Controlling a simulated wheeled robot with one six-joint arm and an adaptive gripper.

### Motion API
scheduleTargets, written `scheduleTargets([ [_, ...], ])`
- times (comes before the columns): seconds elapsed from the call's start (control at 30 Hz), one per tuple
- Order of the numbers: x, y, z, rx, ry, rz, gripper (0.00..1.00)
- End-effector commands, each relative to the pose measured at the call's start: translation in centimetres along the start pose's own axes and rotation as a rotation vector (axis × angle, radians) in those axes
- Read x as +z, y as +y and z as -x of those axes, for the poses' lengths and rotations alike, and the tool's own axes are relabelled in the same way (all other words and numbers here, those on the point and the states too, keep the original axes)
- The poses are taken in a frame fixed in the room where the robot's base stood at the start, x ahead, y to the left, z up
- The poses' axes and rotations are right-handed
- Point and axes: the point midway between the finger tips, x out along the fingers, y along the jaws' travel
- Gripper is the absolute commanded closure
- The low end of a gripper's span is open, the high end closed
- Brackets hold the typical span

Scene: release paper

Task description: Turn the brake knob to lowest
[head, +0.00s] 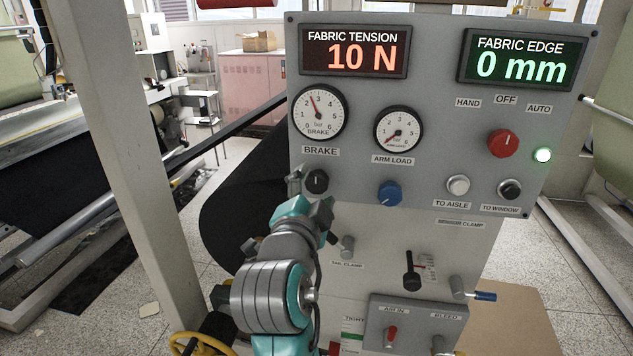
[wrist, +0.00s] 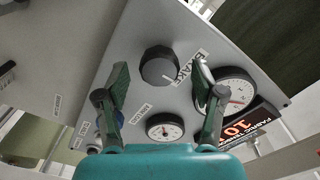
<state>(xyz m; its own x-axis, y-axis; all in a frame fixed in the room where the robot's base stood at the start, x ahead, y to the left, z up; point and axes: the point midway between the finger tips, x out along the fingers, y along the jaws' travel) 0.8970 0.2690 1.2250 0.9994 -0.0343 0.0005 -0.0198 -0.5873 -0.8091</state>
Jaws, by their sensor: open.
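The black brake knob (head: 317,181) sits on the grey panel under the BRAKE label and brake gauge (head: 319,113), whose needle points between 2 and 3. The tension display (head: 355,50) reads 10 N. My gripper (head: 311,193) is at the knob, partly hiding its lower side. In the wrist view, my open gripper (wrist: 161,80) has one finger on each side of the knob (wrist: 159,66), with visible gaps. A light pointer mark shows on the knob's edge, toward the BRAKE label. I cannot tell how deep the fingers reach.
The arm load gauge (head: 398,130) and blue knob (head: 389,193) are just right of the brake knob. A pale post (head: 130,150) stands left of my arm.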

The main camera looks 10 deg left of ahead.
Motion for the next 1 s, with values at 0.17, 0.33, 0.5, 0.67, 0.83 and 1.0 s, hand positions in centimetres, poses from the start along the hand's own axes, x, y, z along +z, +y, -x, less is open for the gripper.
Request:
scheduleTargets([
  [0.17,0.0,0.0,-2.1,0.0,0.0,0.0,0.32],
  [0.33,0.0,0.1,-2.9,0.001,0.0,0.0,0.32],
  [0.5,0.0,0.1,-2.9,0.001,0.0,0.0,0.32],
  [0.67,0.0,0.1,-2.9,0.0,0.0,0.0,0.49],
  [0.83,0.0,0.1,-2.9,0.001,0.0,0.0,0.92],
  [1.0,0.0,0.1,-2.9,0.001,0.0,0.003,0.93],
])
